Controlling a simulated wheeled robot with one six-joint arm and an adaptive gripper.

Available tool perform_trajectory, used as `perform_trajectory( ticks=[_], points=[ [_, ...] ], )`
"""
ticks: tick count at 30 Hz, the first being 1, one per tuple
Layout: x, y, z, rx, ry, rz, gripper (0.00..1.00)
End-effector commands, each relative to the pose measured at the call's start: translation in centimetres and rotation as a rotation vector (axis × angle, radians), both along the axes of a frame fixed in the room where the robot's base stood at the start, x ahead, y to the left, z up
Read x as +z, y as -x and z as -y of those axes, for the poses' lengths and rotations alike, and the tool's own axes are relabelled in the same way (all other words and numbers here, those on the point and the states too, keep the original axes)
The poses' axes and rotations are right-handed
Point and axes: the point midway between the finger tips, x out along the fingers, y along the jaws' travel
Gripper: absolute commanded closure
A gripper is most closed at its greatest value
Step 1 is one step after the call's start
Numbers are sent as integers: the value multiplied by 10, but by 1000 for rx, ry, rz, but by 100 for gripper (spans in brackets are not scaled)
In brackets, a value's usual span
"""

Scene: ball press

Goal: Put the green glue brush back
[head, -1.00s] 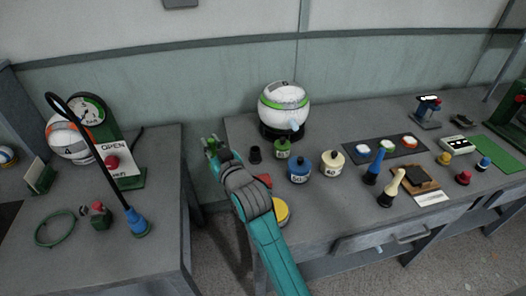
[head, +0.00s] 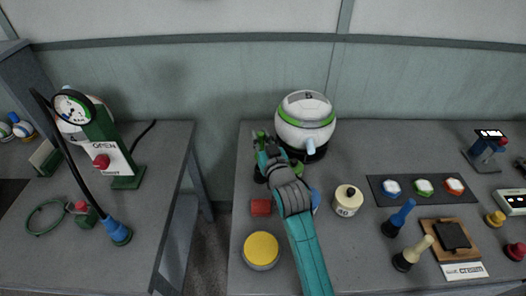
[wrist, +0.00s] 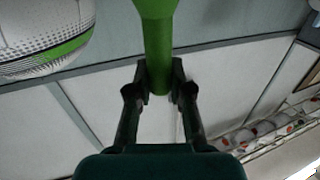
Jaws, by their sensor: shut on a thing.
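My gripper (wrist: 160,88) is shut on the green glue brush (wrist: 157,45), whose green handle runs up between the fingers in the wrist view. In the head view my gripper (head: 268,150) is at the back left of the right bench, with a bit of green at its tip. A small black holder (head: 260,176) is partly hidden just below and left of the gripper. The green pot (head: 298,168) is mostly hidden behind my arm. I cannot tell the gap between brush and holder. The brush's lower end is not visible.
The white and green ball (head: 305,118) stands close right of my gripper. The blue pot (head: 316,201) is mostly behind my arm. A cream pot (head: 347,202), red block (head: 261,207) and yellow-topped tin (head: 261,251) stand nearby. Blue (head: 399,217) and cream (head: 413,252) brushes stand in black holders.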

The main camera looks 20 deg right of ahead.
Motion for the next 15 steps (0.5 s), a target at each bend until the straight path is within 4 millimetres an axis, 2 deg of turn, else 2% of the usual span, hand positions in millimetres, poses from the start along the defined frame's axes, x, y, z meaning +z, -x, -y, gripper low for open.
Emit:
perform_trajectory(
  ticks=[15],
  points=[
    [-47, 0, 0, 0, 0, 0, 100]
  ],
)
